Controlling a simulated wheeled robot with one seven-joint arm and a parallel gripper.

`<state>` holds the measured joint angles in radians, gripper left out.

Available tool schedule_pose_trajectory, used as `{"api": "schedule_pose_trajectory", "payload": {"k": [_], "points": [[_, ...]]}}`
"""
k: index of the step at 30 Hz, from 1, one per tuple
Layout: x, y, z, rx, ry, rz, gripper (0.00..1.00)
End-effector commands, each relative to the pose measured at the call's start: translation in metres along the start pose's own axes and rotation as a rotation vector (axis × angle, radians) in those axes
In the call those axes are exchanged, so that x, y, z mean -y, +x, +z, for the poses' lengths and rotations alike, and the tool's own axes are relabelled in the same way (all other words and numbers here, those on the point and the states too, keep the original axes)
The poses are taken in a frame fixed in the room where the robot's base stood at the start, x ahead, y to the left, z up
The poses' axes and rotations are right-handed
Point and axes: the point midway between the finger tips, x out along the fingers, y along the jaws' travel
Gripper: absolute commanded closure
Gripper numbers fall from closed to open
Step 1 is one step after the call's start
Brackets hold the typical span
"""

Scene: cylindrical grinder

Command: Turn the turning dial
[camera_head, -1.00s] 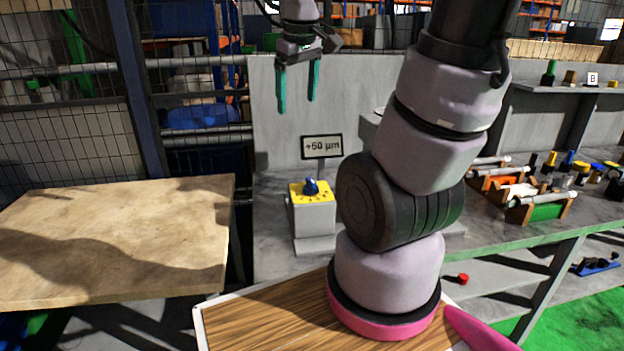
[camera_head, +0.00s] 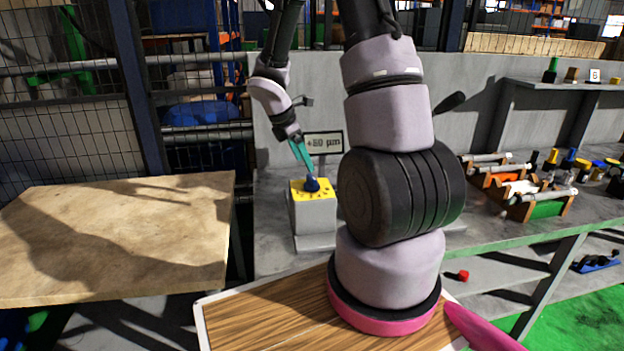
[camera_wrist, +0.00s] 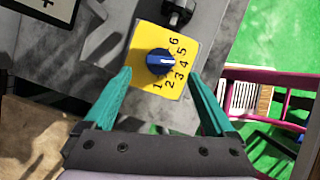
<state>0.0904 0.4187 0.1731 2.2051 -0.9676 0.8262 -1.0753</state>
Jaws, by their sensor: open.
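The turning dial is a blue knob (camera_head: 311,184) on a yellow plate (camera_head: 326,193) on top of a grey box at the bench's left end. In the wrist view the blue knob (camera_wrist: 159,61) sits on the yellow plate (camera_wrist: 187,28) with numbers around it; its white mark points toward the 4. My gripper (camera_head: 303,160) is just above the dial in the head view, tilted down toward it. In the wrist view my gripper (camera_wrist: 163,78) is open, its green fingers on either side of the knob's lower part. Contact with the knob cannot be told.
A sign (camera_head: 324,142) stands behind the dial box, partly covered by my gripper. Racks with rollers (camera_head: 540,200) lie on the bench to the right. A wooden table (camera_head: 110,240) is at left. A dark knob-like part (camera_wrist: 178,12) lies beyond the plate.

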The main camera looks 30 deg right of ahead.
Motion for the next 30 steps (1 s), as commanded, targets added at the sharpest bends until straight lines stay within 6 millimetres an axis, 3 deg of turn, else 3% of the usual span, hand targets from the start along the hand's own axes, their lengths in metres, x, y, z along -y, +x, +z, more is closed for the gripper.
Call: {"api": "schedule_pose_trajectory", "payload": {"k": [6,12,24,25,30], "points": [[0.001,0.044,0.000,0.001,0.001,-0.005,0.10],[0.001,0.071,0.000,0.001,0.002,-0.003,0.10],[0.001,0.080,0.000,0.000,0.003,0.000,0.10],[0.001,0.080,0.000,0.000,0.003,0.000,0.14],[0.000,0.080,0.000,0.000,0.003,0.000,0.79]]}}
